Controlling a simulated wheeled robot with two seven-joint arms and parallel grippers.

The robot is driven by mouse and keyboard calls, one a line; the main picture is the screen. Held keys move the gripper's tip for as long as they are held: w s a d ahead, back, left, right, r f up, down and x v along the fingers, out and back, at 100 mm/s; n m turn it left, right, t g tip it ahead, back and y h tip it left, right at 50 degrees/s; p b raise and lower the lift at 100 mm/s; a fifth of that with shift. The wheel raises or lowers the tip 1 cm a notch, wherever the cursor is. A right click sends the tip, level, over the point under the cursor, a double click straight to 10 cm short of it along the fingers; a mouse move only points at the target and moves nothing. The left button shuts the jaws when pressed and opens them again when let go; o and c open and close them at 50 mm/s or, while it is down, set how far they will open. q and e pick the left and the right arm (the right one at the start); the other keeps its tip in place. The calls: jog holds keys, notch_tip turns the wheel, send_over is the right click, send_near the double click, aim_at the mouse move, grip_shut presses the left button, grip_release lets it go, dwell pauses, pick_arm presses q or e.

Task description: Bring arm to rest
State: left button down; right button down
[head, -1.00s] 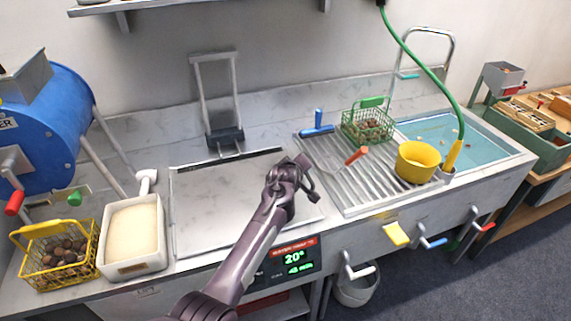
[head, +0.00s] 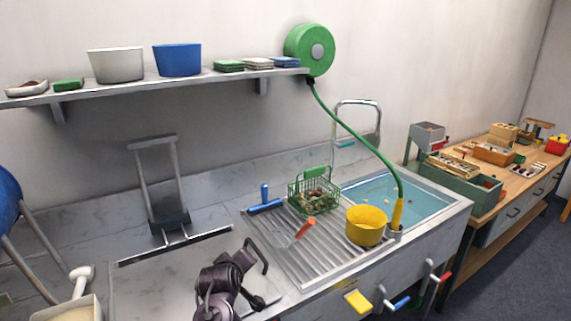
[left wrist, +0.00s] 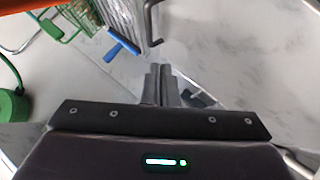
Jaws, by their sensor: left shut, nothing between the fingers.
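My left arm, dark purple-grey, comes up from the bottom edge of the head view. It is folded short over the front of the pale counter plate (head: 140,285). My left gripper (head: 243,258) is at its upper end, beside a dark hooked part. In the left wrist view the left gripper (left wrist: 160,72) has its two fingers together, with nothing between them. It is clear of the counter surface below. My right gripper is in neither view.
Right of the arm are a ribbed drainboard (head: 310,262), a green wire basket (head: 314,192) with chestnuts, a blue-handled tool (head: 264,204), an orange-handled tool (head: 304,228) and a yellow pot (head: 366,226) beside the sink (head: 425,204). A shelf (head: 150,86) hangs above.

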pick_arm(q)
jog(key=s+a+f+m+g, duration=0.2)
jog(key=s+m, duration=0.2)
jog(key=s, duration=0.7)
jog(key=s+a+f+m+g, duration=0.1)
jog(key=s+f+m+g, duration=0.15)
jog(key=s, duration=0.95)
jog(key=s+a+f+m+g, duration=0.1)
jog(key=s+a+m+g, duration=0.3)
jog(key=s, duration=0.7)
notch_tip(320, 180, down, 30)
jog(key=s+d+r, duration=0.1)
jog(key=d, duration=0.2)
jog(key=s+a+f, duration=0.2)
jog(key=s+f, duration=0.7)
jog(key=s, duration=0.1)
jog(key=s+a+f+m+g, duration=0.1)
jog(key=s+a+f, duration=0.1)
jog(key=s+f, duration=0.8)
jog(key=shift+f, duration=0.15)
jog(key=shift+s, duration=0.1)
